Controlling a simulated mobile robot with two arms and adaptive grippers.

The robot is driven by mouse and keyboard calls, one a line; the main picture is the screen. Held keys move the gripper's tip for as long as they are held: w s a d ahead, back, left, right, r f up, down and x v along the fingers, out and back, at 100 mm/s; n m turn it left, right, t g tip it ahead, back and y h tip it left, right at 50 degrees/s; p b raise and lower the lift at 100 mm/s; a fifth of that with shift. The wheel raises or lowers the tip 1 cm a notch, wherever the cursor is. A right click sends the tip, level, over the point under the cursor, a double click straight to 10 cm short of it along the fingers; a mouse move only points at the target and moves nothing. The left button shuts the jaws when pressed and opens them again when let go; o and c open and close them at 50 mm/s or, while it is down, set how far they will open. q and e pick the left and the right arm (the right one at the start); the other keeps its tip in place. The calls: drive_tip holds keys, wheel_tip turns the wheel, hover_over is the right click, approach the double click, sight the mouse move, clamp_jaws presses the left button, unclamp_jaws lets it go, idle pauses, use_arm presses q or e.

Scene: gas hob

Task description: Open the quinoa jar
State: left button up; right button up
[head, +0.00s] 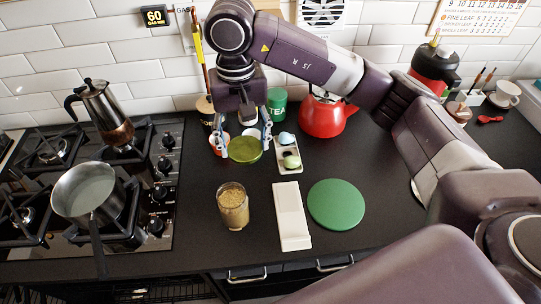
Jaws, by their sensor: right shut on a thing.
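The quinoa jar (233,208) is a clear jar of tan grain standing upright on the dark counter, with no lid on it. My right gripper (244,146) is behind the jar, pointing down, with its fingers shut on a round olive-green lid (245,151). The lid is apart from the jar, and I cannot tell how high it is above the counter. My left gripper is not in view.
A gas hob with a saucepan (87,191) and moka pot (107,115) is at left. Dark counter is free right of the mat.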

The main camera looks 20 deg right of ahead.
sight(253, 194)
drive_tip(key=shift+w+d+r, duration=0.1)
drive_tip(key=shift+w+d, duration=0.2)
drive_tip(key=shift+d, duration=0.05)
drive_tip(key=shift+d+f, duration=0.1)
drive_tip(key=shift+f, duration=0.15)
wheel_tip(253, 194, down, 19)
drive_tip(key=p, duration=0.3)
drive_tip(key=shift+f+p, duration=0.2)
drive_tip(key=shift+p, duration=0.1)
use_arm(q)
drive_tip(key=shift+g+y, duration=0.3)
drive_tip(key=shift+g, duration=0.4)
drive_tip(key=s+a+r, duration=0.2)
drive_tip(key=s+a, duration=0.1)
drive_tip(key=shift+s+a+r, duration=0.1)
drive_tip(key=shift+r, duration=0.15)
use_arm(e)
drive_tip(key=shift+f, duration=0.2)
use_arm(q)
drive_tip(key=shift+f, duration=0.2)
use_arm(e)
drive_tip(key=o, duration=1)
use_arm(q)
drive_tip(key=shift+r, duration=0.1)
use_arm(e)
drive_tip(key=shift+r, duration=0.15)
